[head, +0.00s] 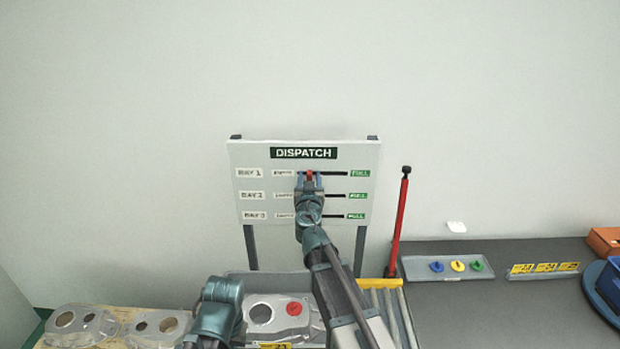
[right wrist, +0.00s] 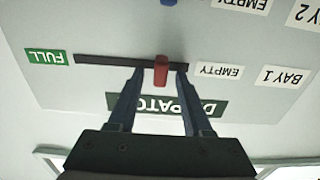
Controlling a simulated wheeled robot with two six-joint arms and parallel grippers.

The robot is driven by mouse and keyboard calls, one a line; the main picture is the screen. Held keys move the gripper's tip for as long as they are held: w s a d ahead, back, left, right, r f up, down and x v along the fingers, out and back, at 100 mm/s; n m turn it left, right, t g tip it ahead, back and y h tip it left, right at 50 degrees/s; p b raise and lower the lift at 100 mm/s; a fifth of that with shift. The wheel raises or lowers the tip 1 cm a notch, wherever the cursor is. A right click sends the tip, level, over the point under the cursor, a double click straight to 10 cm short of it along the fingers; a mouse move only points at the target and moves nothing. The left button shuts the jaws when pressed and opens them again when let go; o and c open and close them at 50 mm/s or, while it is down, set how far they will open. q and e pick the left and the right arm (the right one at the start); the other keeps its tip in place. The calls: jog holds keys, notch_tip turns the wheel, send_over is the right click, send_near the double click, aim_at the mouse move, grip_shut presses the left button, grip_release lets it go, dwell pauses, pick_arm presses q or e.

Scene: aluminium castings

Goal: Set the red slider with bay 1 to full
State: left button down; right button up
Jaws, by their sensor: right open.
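The dispatch board (head: 245,150) stands against the wall with rows for bays 1, 2 and 3. The red slider (right wrist: 161,70) sits in the bay 1 slot (right wrist: 105,61), nearer the EMPTY label (right wrist: 219,71) than the green FULL label (head: 360,173). My right gripper (head: 309,179) is at the board, over the slot's EMPTY side. In the right wrist view, which shows the board upside down, its open fingers (right wrist: 159,72) are on either side of the slider, with gaps visible. My left gripper is out of view; only part of that arm shows.
A red post (head: 399,220) stands right of the board. A blue slider (right wrist: 168,2) is in the bay 2 row.

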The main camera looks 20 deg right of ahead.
grip_shut()
dwell(1.3)
